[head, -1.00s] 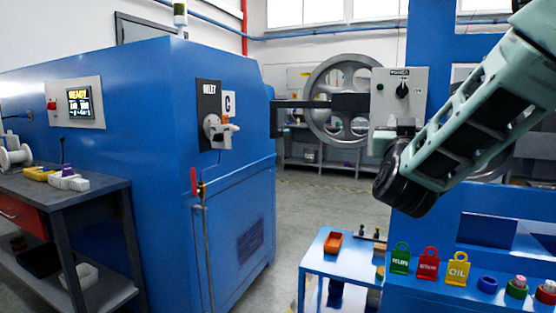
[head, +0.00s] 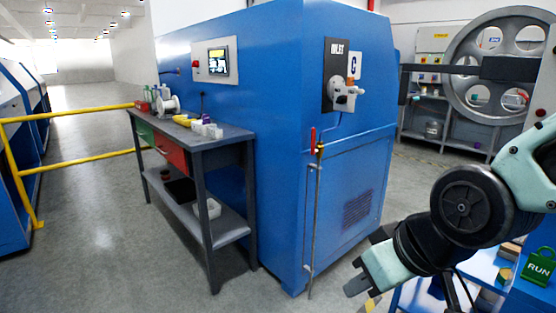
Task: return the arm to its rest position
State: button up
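My arm (head: 468,208) reaches in from the right edge of the head view, bent, with a large dark round joint. Its lower end (head: 385,267) is a pale green block with dark parts, in front of the blue machine's lower right side. Nothing held shows there.
A blue machine (head: 275,130) stands in the middle, with a grey workbench (head: 215,143) at its left. A yellow railing (head: 70,111) is at far left. A large pulley wheel (head: 480,85) and a green RUN tag (head: 538,268) are at right. Open floor lies at left.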

jog(key=s+f+n+g+h, duration=0.3)
jog(key=s+g, duration=0.2)
jog(key=s, duration=0.7)
notch_tip(320, 180, up, 14)
jog(key=p, duration=1.4)
jog(key=shift+d+r+m, duration=0.2)
jog(key=shift+d+m, duration=0.1)
jog(key=shift+d, duration=0.05)
